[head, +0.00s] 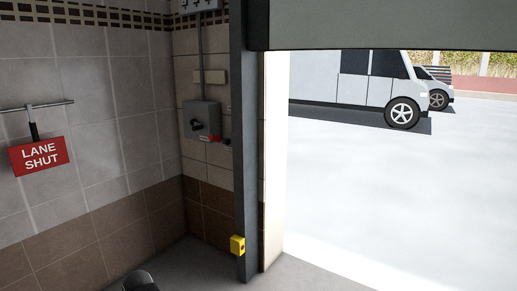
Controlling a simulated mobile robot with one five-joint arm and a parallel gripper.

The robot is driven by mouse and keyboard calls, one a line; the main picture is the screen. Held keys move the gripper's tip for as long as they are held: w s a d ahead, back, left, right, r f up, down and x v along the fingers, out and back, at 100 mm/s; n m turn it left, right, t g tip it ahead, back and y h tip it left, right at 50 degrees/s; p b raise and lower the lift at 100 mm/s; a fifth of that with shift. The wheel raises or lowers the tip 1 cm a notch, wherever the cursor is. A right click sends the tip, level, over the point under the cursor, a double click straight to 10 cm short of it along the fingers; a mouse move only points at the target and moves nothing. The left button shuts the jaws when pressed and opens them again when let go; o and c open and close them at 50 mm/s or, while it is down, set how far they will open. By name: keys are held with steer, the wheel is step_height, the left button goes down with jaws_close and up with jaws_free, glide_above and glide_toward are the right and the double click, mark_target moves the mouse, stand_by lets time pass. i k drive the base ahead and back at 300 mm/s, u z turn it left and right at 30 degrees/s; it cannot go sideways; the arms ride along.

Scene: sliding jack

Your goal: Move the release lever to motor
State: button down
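A grey box (201,119) is fixed to the tiled wall in the corner, left of the dark door post. It has a dark round knob on its front. A short red-handled lever (210,138) sits at its lower right and points to the right. It looks like the release lever, but no motor marking can be read at this size. My gripper's fingers do not show. A dark rounded shape at the bottom edge may be part of my arm.
A dark post (246,150) carries a yellow box (237,246) low down. A raised grey door panel (390,24) hangs above the opening. A red "LANE SHUT" sign (39,156) hangs from a rail at left. A white van (350,88) is parked outside. Floor near the corner is clear.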

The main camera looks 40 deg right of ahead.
mark_target(212, 137)
steer(key=z, duration=0.15)
steer(key=i, duration=1.4)
steer(key=u, duration=0.5)
steer(key=k, duration=0.85)
steer(key=u, duration=0.15)
steer(key=i, duration=0.95)
steer(key=z, duration=0.1)
